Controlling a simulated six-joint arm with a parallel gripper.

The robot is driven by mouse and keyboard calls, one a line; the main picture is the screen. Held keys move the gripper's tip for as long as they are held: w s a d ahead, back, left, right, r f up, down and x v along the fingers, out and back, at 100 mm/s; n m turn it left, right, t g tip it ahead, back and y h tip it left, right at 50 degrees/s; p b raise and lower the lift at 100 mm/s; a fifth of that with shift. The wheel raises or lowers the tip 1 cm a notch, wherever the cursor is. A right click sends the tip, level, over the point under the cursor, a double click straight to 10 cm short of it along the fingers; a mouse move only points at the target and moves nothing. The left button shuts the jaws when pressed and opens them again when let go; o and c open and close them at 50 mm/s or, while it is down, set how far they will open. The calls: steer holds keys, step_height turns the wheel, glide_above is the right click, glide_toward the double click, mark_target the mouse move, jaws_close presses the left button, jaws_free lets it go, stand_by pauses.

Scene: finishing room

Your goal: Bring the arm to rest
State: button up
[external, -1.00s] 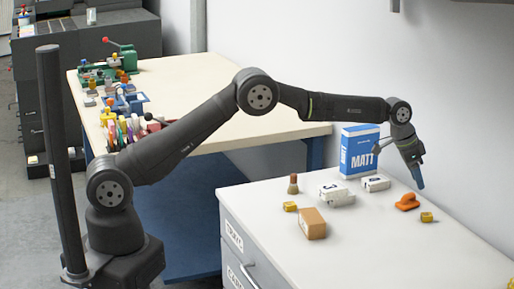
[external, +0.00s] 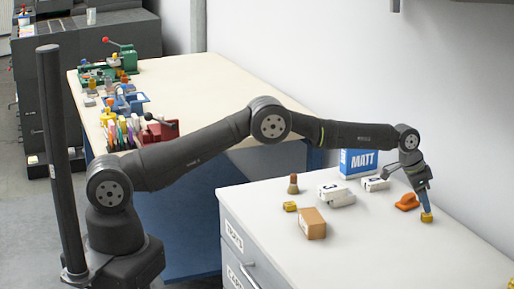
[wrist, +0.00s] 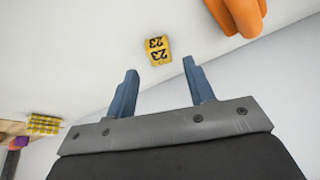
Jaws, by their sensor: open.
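My gripper (external: 425,207) is at the right of the white-topped cabinet, low over a small yellow block (external: 427,217). In the wrist view the two blue fingers of my gripper (wrist: 160,66) stand apart with nothing between them. The yellow block (wrist: 157,50), marked 23, lies just beyond the fingertips. From the external view I cannot tell whether the fingertips touch it. My arm reaches across from the left.
An orange object (external: 407,202) lies close beside my gripper. A blue MATT box (external: 358,163), white boxes (external: 335,195), a brown box (external: 312,224), a brush (external: 293,184) and another yellow block (external: 290,206) stand leftward. The cabinet top's front is clear.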

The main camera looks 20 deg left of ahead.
mark_target(427, 215)
steer(key=x, duration=0.4)
steer(key=shift+r, duration=1)
steer(key=shift+f, duration=0.1)
